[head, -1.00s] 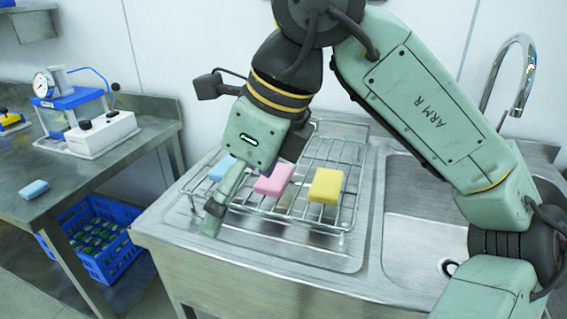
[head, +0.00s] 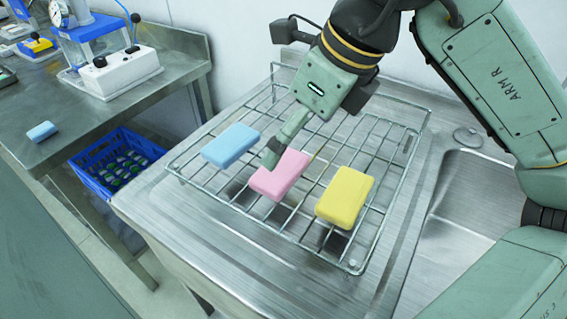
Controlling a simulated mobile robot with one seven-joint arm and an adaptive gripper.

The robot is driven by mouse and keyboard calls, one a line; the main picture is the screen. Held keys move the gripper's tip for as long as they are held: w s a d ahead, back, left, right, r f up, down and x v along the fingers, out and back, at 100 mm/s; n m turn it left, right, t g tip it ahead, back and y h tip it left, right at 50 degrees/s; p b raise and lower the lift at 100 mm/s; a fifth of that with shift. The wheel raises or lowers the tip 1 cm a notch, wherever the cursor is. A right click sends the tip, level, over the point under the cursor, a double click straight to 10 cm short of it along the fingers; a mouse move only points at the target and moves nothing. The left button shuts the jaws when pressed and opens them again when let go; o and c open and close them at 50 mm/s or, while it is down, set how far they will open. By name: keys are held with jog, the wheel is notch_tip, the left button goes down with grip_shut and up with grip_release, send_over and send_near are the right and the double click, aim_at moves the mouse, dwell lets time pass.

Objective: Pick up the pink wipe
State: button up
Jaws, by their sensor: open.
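The pink wipe (head: 281,176) is a block lying on the wire rack (head: 232,207), between a blue wipe (head: 231,145) on its left and a yellow wipe (head: 344,197) on its right. My gripper (head: 274,152) points down at the upper left edge of the pink wipe. One finger shows there, in front of or just above that edge; I cannot tell if it touches. The other finger is hidden. The gripper is open and holds nothing that I can see.
The rack stands on the steel drainboard (head: 400,240) beside a sink basin (head: 465,195). At left, a bench (head: 100,125) carries a white device (head: 118,72) and another blue block (head: 42,131). A blue crate (head: 85,166) with green items sits below it.

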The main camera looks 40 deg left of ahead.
aim_at(280, 167)
jog(key=shift+s+d+p+x, duration=0.15)
jog(key=shift+p+x, duration=0.35)
jog(key=shift+x, duration=1.2)
jog(key=shift+s+d+p+x, duration=0.15)
jog(key=shift+p+x, duration=0.3)
jog(key=shift+x, duration=1.2)
jog(key=shift+f, duration=0.1)
jog(key=shift+c, duration=0.5)
jog(key=c, duration=0.7)
